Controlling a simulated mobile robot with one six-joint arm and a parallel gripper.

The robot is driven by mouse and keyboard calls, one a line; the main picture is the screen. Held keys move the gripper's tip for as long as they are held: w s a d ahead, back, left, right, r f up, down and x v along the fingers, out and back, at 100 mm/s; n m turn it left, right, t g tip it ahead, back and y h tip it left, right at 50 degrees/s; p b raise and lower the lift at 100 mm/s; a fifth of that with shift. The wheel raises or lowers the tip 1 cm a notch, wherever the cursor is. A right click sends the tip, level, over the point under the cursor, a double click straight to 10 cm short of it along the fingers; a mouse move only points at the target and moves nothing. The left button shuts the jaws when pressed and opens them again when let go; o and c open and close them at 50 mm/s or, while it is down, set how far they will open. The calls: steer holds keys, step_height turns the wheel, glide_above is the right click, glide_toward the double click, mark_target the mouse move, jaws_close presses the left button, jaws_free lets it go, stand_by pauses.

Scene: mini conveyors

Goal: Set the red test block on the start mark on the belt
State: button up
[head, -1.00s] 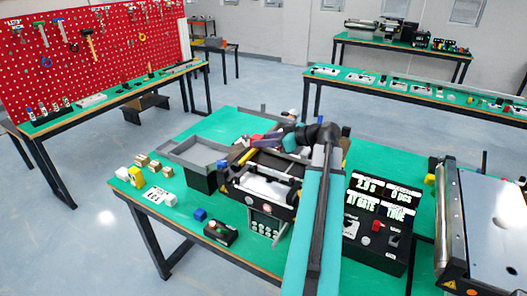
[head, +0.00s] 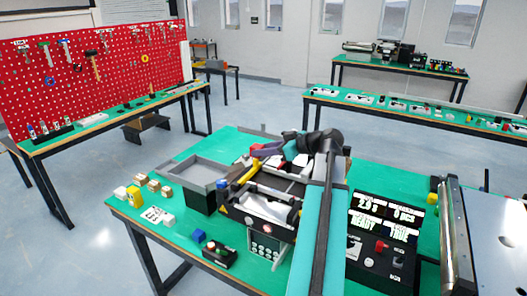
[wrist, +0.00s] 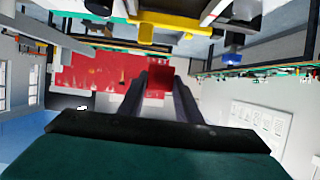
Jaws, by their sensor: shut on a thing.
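In the wrist view, the red test block (wrist: 160,76) sits between the two dark fingers of my gripper (wrist: 159,88), which is shut on it. The yellow bar also shows at the top of the wrist view (wrist: 175,22). I cannot make out the start mark.
A grey tray (head: 188,172) stands left of the conveyor. A display panel (head: 384,225) stands right.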

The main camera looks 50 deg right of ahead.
steer(key=shift+m+h, duration=0.6)
steer(key=w+a+f, duration=0.1)
steer(key=w+a, duration=0.2)
steer(key=w+a+f+b, duration=0.1)
steer(key=w+a+f, duration=0.1)
steer(key=w, duration=0.1)
steer(key=w+a+f, duration=0.2)
steer(key=w+a, duration=0.1)
steer(key=shift+w+a+f, duration=0.15)
steer(key=shift+w+a, duration=0.2)
steer(key=shift+w, duration=0.05)
steer(key=w+a+f+m+h+b, duration=0.1)
steer(key=w+a+f+h+b, duration=0.15)
steer(key=w+a, duration=0.75)
steer(key=w+a+r+b, duration=0.1)
steer(key=w+a, duration=0.2)
steer(key=a, duration=1.1)
steer(key=w+a+r+b, duration=0.1)
steer(key=w+a, duration=0.2)
steer(key=a, duration=1)
steer(key=shift+a+m+t, duration=0.3)
steer(key=shift+a, duration=0.05)
steer(key=shift+y, duration=0.25)
